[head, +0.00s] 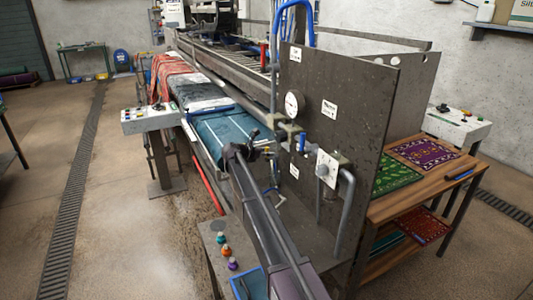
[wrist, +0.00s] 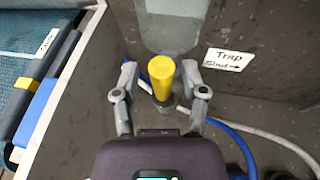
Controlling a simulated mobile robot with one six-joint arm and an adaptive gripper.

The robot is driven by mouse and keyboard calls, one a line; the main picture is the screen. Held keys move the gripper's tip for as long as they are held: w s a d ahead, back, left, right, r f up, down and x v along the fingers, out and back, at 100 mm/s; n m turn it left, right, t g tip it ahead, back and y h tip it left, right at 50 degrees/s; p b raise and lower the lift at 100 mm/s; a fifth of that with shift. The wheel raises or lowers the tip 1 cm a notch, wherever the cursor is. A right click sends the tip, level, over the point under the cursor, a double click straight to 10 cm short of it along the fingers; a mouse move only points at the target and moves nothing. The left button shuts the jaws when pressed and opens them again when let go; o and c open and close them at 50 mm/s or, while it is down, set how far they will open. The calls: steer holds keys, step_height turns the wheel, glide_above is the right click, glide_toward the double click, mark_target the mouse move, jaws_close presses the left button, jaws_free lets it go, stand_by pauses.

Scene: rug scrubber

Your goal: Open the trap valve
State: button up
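A yellow handle (wrist: 162,75), which looks like the trap valve's lever, shows upright in the middle of the wrist view, above a grey metal fitting. A white label (wrist: 229,59) to its right reads "Trap Shut" with an arrow pointing right. My gripper (wrist: 160,80) is open, one finger on each side of the yellow handle in the picture, with gaps on both sides. I cannot tell whether the fingertips reach its depth. In the head view, my gripper (head: 254,145) is by the machine's end, next to a small yellow spot (head: 267,152).
A dark metal end panel (head: 335,110) with a gauge (head: 293,103), a blue-handled valve (head: 302,142) and grey pipes stands right of my arm. A teal rug (head: 222,132) lies on the machine to the left. A blue and white hose (wrist: 245,131) runs below the handle.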

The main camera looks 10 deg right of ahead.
steer(key=shift+s, duration=0.2)
stand_by(0.4)
